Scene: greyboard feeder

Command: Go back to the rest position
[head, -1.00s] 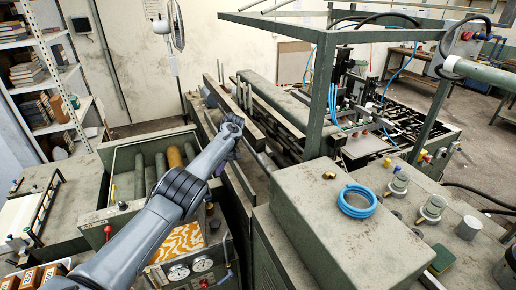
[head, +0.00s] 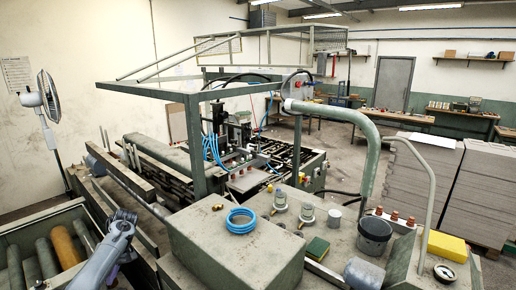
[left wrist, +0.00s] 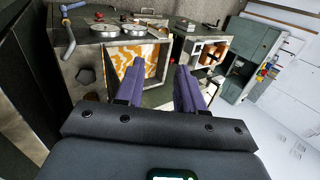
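My left arm (head: 105,255) comes in at the lower left of the head view, beside the green machine frame. I cannot make out its fingers clearly there. In the left wrist view my left gripper (left wrist: 158,66) has two purple fingers standing apart with nothing between them. Beyond them are a cabinet with an orange-and-white patterned panel (left wrist: 132,68) and round gauges (left wrist: 104,28). My right gripper is in neither view.
The feeder's grey-green housing (head: 235,255) carries a blue hose coil (head: 241,221). A roller tray (head: 42,232) lies left of my arm. A bucket (head: 374,236) and yellow block (head: 447,246) stand right. Stacked grey boards (head: 470,195) are behind. A fan (head: 48,96) stands at the left.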

